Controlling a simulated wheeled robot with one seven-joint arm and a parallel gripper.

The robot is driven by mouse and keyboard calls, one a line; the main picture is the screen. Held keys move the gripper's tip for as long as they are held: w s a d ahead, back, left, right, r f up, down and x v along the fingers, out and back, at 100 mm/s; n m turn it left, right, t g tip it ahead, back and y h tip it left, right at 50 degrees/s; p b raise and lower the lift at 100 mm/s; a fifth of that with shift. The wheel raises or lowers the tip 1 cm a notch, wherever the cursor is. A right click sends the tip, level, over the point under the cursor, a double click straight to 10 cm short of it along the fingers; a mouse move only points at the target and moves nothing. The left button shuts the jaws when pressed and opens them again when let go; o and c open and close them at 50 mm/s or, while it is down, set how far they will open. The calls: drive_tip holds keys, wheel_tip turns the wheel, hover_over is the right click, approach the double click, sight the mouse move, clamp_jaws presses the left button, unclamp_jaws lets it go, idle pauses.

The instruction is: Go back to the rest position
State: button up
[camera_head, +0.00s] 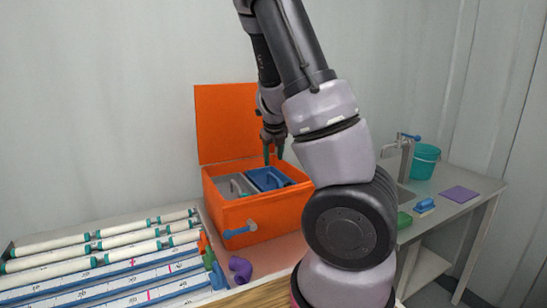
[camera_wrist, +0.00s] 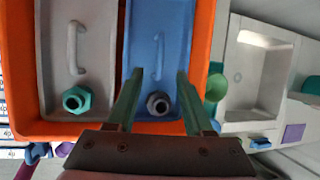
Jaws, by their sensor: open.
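My gripper (camera_head: 273,154) hangs pointing down over the open orange box (camera_head: 262,217). The box holds a grey lidded tray (camera_head: 232,186) on the left and a blue one (camera_head: 268,178) on the right, each with a handle. In the wrist view a teal fitting (camera_wrist: 77,99) sits on the grey tray, and a dark grey fitting (camera_wrist: 158,103) sits on the blue tray, near the fingers.
The box's orange lid (camera_head: 222,122) stands up behind it. White tubes (camera_head: 100,240) lie in a rack at left. A purple elbow piece (camera_head: 240,268) lies in front of the box. At right, a sink bench (camera_head: 470,207) carries a teal bucket (camera_head: 424,162) and purple pad (camera_head: 459,193).

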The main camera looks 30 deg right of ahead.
drive_tip(key=shift+r, duration=0.1)
idle(0.5)
drive_tip(key=s+a+r+n+t+y, duration=0.1)
drive_tip(key=s+a+r+n+y, duration=0.2)
drive_tip(key=s+a+r+n, duration=0.35)
drive_tip(key=s+a+r+n+y, duration=0.35)
drive_tip(key=r+n, duration=0.35)
drive_tip(key=n, duration=0.3)
drive_tip(key=s+a+r+n+h, duration=0.1)
drive_tip(key=s+r+n, duration=0.3)
drive_tip(key=s+n, duration=0.2)
drive_tip(key=s+a+r+n+t+h, duration=0.1)
drive_tip(key=s+a+r+n, duration=0.1)
drive_tip(key=s+r+n, duration=0.2)
drive_tip(key=s+n, duration=0.3)
drive_tip(key=n, duration=0.1)
drive_tip(key=shift+a+r+n+t, duration=0.3)
drive_tip(key=shift+r+n, duration=0.05)
drive_tip(key=shift+r, duration=0.05)
drive_tip(key=shift+h, duration=0.25)
